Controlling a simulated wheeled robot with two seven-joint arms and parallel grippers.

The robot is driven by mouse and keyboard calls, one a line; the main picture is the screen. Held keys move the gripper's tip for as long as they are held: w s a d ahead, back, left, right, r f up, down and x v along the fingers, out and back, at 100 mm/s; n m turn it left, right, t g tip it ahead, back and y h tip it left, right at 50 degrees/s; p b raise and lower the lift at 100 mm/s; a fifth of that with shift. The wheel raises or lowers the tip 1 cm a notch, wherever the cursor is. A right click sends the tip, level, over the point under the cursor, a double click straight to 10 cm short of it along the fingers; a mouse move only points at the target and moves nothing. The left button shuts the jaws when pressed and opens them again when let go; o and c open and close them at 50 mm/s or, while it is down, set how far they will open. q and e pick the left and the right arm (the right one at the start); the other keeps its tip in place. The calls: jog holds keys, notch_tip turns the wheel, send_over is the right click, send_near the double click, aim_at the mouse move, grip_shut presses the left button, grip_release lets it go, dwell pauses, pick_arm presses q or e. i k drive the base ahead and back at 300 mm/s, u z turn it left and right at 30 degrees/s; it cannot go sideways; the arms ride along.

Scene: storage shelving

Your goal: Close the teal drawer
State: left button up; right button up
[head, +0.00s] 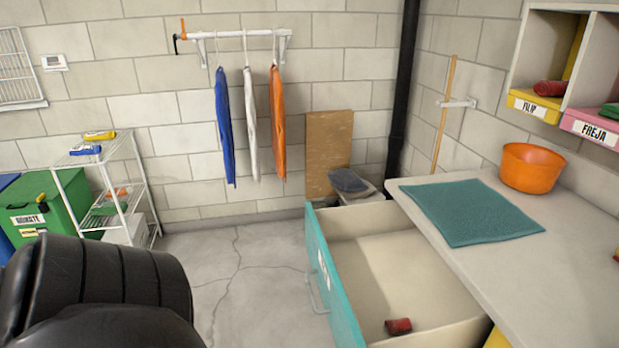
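The teal drawer (332,285) is pulled far out from under the worktop on the right. Its teal front faces left and carries a metal handle (314,291) and a pale label. Inside, a small dark red cylinder (398,326) lies near the front right of the drawer floor. A black rounded part at the lower left seems to be my own arm. Neither gripper can be seen.
The worktop (555,270) holds a teal cloth (470,212) and an orange bowl (531,167). Left of the drawer the concrete floor (235,260) is clear. A white wire rack (118,195) and green bin (45,212) stand at left.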

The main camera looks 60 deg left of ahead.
aim_at(373, 266)
jog(key=u, duration=1.85)
jog(key=k, duration=0.65)
jog(key=z, duration=0.2)
jog(key=i, duration=0.8)
jog(key=z, duration=0.05)
